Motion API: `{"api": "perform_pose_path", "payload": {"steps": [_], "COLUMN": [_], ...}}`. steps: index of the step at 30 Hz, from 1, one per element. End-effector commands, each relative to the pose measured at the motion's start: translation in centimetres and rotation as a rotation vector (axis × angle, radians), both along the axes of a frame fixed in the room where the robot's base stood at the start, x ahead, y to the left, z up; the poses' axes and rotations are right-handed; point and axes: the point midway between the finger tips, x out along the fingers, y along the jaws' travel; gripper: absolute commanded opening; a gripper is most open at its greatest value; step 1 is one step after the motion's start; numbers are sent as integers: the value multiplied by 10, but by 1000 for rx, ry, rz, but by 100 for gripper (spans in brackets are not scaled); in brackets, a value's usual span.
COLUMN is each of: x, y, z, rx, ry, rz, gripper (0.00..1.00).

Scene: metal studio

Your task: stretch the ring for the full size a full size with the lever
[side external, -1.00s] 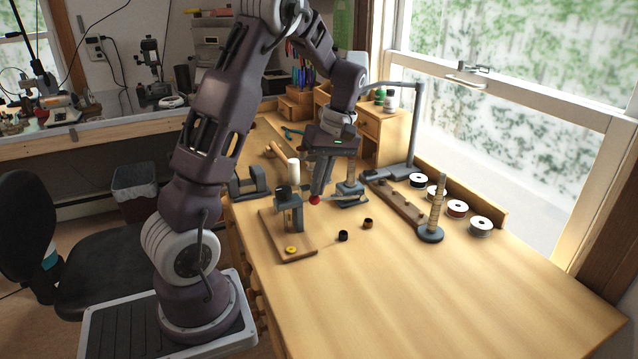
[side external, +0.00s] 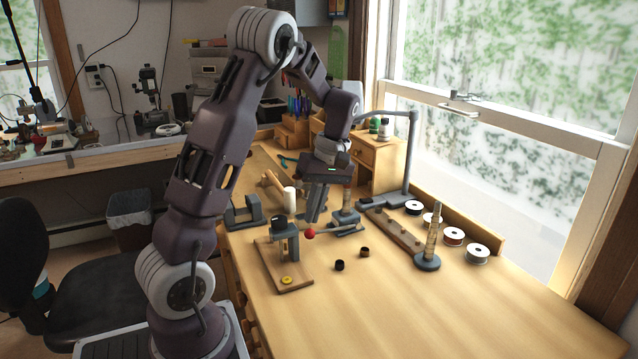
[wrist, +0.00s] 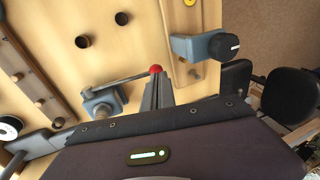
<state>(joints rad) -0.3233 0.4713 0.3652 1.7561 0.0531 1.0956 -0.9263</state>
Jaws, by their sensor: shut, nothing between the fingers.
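The lever (side external: 340,232) is a thin grey bar ending in a red ball (side external: 310,233). It runs from a stretcher (side external: 345,216) with a grey base and a tapered upright post. In the wrist view the lever (wrist: 131,79) reaches the red ball (wrist: 156,69) just beyond my fingertips. My gripper (side external: 313,220) points down at the ball end, shut and empty. Its fingers also show in the wrist view (wrist: 157,88). Whether they touch the ball I cannot tell.
A wooden board (side external: 297,287) with a grey upright tool (side external: 287,238) and a yellow disc (side external: 287,280) lies left of the lever. A stepped post (side external: 431,235), spools (side external: 477,253) and a lamp (side external: 411,160) stand to the right. The front of the table is clear.

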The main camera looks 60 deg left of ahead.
Motion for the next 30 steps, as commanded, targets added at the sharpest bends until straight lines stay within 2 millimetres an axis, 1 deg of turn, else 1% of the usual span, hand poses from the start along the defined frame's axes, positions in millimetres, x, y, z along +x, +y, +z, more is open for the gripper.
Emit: {"api": "perform_pose_path", "payload": {"steps": [6, 9, 12, 14, 15, 17, 18, 19, 20, 21, 23, 24, 27, 30], "x": [10, 14, 16, 17, 17, 17, 17, 17, 16, 16, 16, 16, 15, 14], "y": [-4, -6, -7, -8, -8, -8, -7, -7, -6, -6, -6, -7, -11, -14], "z": [60, 86, 104, 111, 114, 114, 109, 103, 96, 85, 69, 59, 40, 29], "rx": [4, 5, 3, 3, 1, -7, -18, -31, -46, -63, -85, -94, -103, -101], "ry": [-10, -8, -8, -7, -6, -7, -12, -16, -21, -28, -31, -29, -16, 3], "rz": [-3, -2, -3, -2, -4, -46, -124, -212, -321, -490, -755, -923, -1278, -1493], "gripper": [0, 0, 0, 0, 6, 18, 26, 29, 29, 29, 29, 29, 29, 29]}}
